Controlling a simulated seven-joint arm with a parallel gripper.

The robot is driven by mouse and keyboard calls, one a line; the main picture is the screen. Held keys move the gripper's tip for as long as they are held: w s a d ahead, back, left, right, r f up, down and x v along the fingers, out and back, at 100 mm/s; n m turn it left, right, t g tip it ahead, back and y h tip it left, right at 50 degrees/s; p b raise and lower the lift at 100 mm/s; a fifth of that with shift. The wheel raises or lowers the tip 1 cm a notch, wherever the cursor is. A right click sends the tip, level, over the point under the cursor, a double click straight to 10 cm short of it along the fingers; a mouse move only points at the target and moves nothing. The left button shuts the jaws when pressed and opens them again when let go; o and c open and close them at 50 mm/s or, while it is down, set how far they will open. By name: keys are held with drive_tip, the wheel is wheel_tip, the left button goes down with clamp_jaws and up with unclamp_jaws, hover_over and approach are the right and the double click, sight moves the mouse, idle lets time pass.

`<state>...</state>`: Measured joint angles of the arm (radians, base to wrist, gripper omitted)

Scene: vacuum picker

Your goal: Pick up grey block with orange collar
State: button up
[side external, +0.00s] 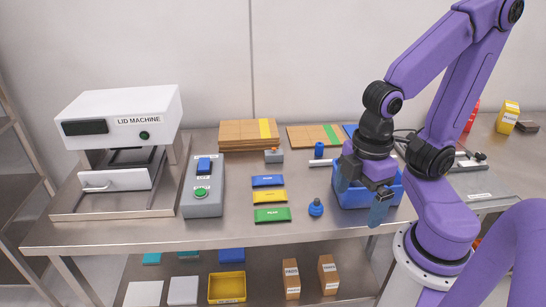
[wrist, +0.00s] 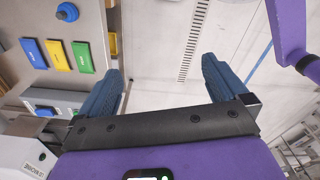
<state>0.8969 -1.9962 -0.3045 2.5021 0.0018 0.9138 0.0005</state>
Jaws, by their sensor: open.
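The grey block with an orange collar (side external: 273,156) is small and stands on the steel table in front of the cardboard stack, in the side external view. I cannot make it out in the wrist view. My gripper (side external: 370,198) is to the right of it and nearer the camera, by the blue bin. In the wrist view my gripper (wrist: 162,85) shows two blue fingers spread wide apart with nothing between them. The gripper is clear of the block.
Blue (side external: 268,181), yellow (side external: 270,196) and green (side external: 272,215) flat packs lie left of a blue knob (side external: 316,208). A grey button box (side external: 203,190) and the lid machine (side external: 117,120) stand left. A blue bin (side external: 352,197) is beside my gripper. Cardboard stack (side external: 247,142) behind.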

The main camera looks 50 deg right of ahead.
drive_tip(key=w+d+m, duration=0.2)
drive_tip(key=w+m, duration=1)
drive_tip(key=w, duration=1.7)
drive_tip(key=m+t+h, duration=0.1)
drive_tip(key=m+h, duration=0.1)
drive_tip(key=m, duration=0.8)
approach(274, 150)
drive_tip(key=f, duration=0.5)
drive_tip(key=shift+w+d, duration=0.15)
drive_tip(key=shift+d, duration=0.25)
drive_tip(key=shift+w+d+f, duration=0.15)
drive_tip(key=shift+f, duration=0.85)
drive_tip(key=shift+w+d+f, duration=0.1)
drive_tip(key=shift+w+f, duration=0.1)
drive_tip(key=shift+f, duration=0.85)
drive_tip(key=shift+w+d+f, duration=0.15)
drive_tip(key=shift+f, duration=0.85)
